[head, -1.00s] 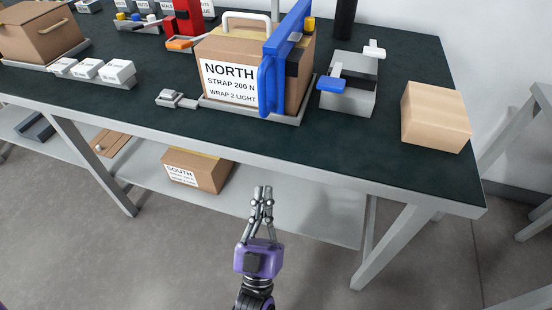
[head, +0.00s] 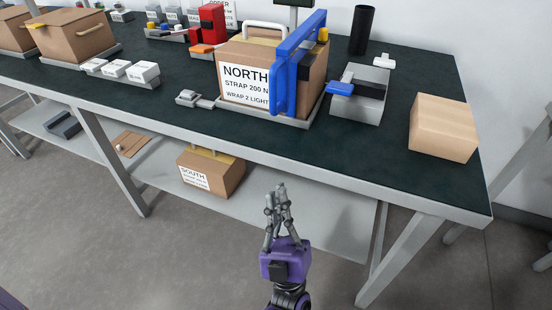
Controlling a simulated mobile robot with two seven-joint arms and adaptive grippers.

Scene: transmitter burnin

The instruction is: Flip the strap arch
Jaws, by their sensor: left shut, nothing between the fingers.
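A blue strap arch (head: 297,62) stands upright over the box labelled NORTH (head: 237,85) on the table, at the box's right part. A blue handle (head: 282,88) runs down its front side. The box sits on a grey tray (head: 290,120) and has a white carry handle on top. My left gripper (head: 279,188) is in front of the table, below its front edge and apart from the arch. Its fingers are shut and empty. My right gripper is not in view.
A grey device with a blue lever (head: 338,88) stands right of the NORTH box. A plain carton (head: 443,127) is near the table's right end. White blocks (head: 118,69) and a small grey latch piece (head: 196,99) lie left. A SOUTH box (head: 209,172) is on the lower shelf.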

